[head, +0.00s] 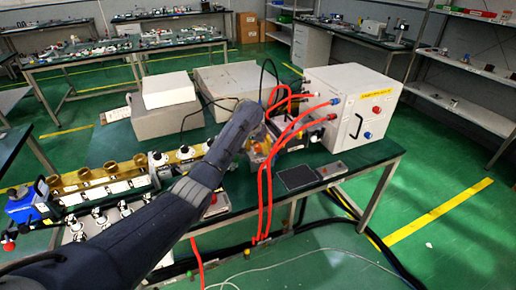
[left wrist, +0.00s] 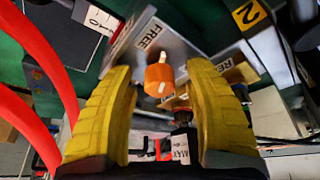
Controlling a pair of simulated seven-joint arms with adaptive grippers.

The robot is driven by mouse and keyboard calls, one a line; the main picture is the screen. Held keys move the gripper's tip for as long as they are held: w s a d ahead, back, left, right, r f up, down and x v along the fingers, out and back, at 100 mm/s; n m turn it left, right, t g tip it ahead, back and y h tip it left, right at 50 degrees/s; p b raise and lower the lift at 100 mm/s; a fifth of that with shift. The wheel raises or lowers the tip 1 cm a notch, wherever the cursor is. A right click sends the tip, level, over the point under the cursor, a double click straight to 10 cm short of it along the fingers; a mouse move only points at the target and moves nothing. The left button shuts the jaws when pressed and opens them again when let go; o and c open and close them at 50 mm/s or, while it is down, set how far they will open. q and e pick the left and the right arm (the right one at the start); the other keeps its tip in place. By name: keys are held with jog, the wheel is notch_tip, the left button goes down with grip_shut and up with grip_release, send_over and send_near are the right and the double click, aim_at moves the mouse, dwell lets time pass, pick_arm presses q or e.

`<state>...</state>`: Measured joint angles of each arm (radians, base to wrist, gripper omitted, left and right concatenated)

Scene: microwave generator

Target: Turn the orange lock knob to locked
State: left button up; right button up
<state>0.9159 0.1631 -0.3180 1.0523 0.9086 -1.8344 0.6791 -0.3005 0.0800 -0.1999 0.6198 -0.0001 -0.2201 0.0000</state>
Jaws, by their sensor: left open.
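The orange lock knob (left wrist: 158,78) shows in the left wrist view on a grey metal panel, with a short pale piece sticking out above it. A white "FREE" label (left wrist: 148,35) is beside it, and another label (left wrist: 224,64), partly hidden, is to its right. My left gripper (left wrist: 160,92) is open, with its yellow fingers on either side of the knob in this picture. I cannot tell whether they touch it. In the head view my left arm reaches to the equipment at the table's middle, and the gripper (head: 257,150) there is small and partly hidden.
Thick red hoses (head: 266,185) hang close beside the gripper and run to a white cabinet (head: 346,108). A dark pad (head: 297,177) lies near the table's front edge. Grey boxes (head: 165,118) stand behind my arm.

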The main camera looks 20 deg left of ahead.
pick_arm(q)
grip_shut()
dwell(0.4)
dwell(0.4)
jog(key=m+h, duration=0.1)
jog(key=m, duration=0.2)
jog(key=m+h, duration=0.1)
jog(key=m, duration=0.2)
jog(key=shift+g, duration=0.4)
jog(key=m+g, duration=0.1)
jog(key=m, duration=0.2)
jog(key=m+h, duration=0.1)
jog(key=m, duration=0.1)
jog(key=shift+r+m+g+h, duration=0.1)
jog(key=shift+m+g+h, duration=0.2)
jog(key=shift+m+g, duration=0.1)
jog(key=shift+d, duration=0.1)
grip_release()
